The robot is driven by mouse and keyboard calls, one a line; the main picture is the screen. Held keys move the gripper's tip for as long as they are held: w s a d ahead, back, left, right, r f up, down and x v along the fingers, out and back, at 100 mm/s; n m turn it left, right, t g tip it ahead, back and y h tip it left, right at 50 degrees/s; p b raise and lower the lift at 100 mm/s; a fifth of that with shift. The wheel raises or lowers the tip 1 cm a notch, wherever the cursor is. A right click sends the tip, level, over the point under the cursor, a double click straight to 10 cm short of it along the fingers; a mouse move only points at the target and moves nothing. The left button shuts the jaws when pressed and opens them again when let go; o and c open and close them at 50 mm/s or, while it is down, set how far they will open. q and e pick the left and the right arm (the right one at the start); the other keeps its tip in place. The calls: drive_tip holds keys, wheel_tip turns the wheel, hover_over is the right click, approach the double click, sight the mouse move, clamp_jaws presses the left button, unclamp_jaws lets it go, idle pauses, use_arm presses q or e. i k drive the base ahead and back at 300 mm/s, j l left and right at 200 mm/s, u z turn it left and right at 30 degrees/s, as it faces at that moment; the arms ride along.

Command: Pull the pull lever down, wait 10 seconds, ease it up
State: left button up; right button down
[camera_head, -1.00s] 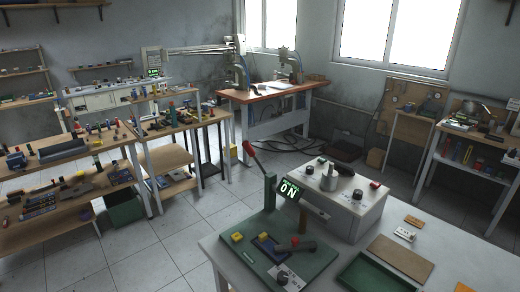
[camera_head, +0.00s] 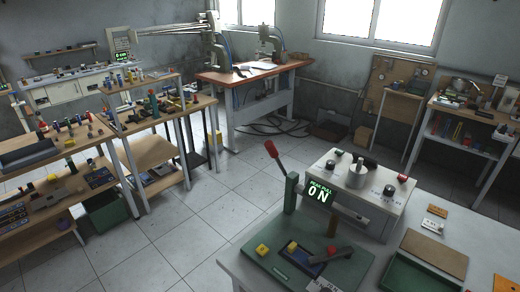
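The pull lever (camera_head: 280,162) has a red knob at its top and a dark rod. It rises, leaning to the upper left, from a green post on the green base plate (camera_head: 262,262) of a press on the near table. A yellow button (camera_head: 262,250) sits on the base plate. Neither of my grippers is in view, and nothing touches the pull lever.
A grey control box (camera_head: 372,215) with knobs stands behind the press. A green tray (camera_head: 417,274) and a brown board (camera_head: 434,254) lie to the right. Workbenches (camera_head: 160,120) with tools stand at the left. The tiled floor (camera_head: 190,235) left of the near table is clear.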

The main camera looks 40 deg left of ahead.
sight(269, 145)
drive_tip(key=j, duration=1.35)
